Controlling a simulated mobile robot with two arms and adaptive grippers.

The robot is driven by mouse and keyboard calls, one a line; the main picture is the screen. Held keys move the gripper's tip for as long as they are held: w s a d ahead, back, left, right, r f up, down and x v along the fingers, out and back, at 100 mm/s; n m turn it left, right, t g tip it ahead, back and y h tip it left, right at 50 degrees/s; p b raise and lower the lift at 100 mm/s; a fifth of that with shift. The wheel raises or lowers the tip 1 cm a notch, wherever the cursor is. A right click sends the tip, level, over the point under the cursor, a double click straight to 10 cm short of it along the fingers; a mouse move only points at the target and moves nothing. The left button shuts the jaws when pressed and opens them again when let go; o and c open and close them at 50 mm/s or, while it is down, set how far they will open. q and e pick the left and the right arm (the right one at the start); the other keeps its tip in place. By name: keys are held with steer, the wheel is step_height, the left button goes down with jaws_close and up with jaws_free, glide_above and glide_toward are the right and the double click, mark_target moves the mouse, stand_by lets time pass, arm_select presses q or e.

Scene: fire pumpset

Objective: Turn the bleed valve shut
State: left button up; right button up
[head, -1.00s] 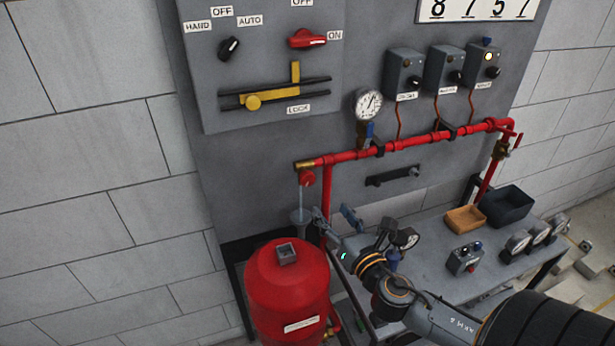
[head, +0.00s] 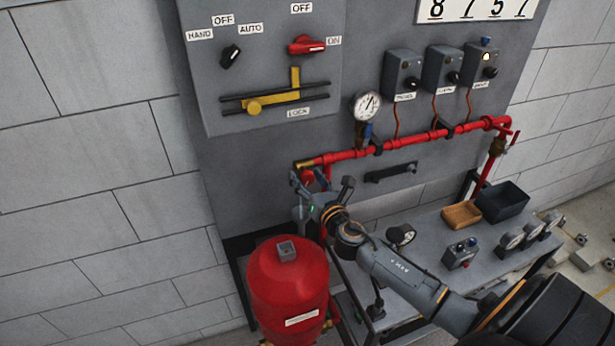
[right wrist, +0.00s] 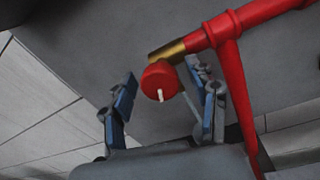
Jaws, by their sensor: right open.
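The bleed valve is a round red knob (right wrist: 160,80) with a white mark pointing down, below the brass end (right wrist: 167,51) of the red pipe. In the head view the knob (head: 307,175) is partly covered by my right gripper (head: 308,183). In the right wrist view the open right gripper (right wrist: 161,70) has one finger on each side of the knob, with gaps visible; I cannot tell its depth relative to the knob. A thin pale stream (right wrist: 188,106) runs down beside the knob. My left gripper is not in view.
A red tank (head: 288,285) stands below the valve. The red pipe (head: 405,141) with a gauge (head: 367,106) runs along the grey panel. To the right, a table (head: 425,235) carries an orange-brown tray (head: 461,215), a dark bin (head: 503,204) and several gauges.

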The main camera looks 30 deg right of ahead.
steer(key=c, duration=1.2)
steer(key=shift+o, duration=0.2)
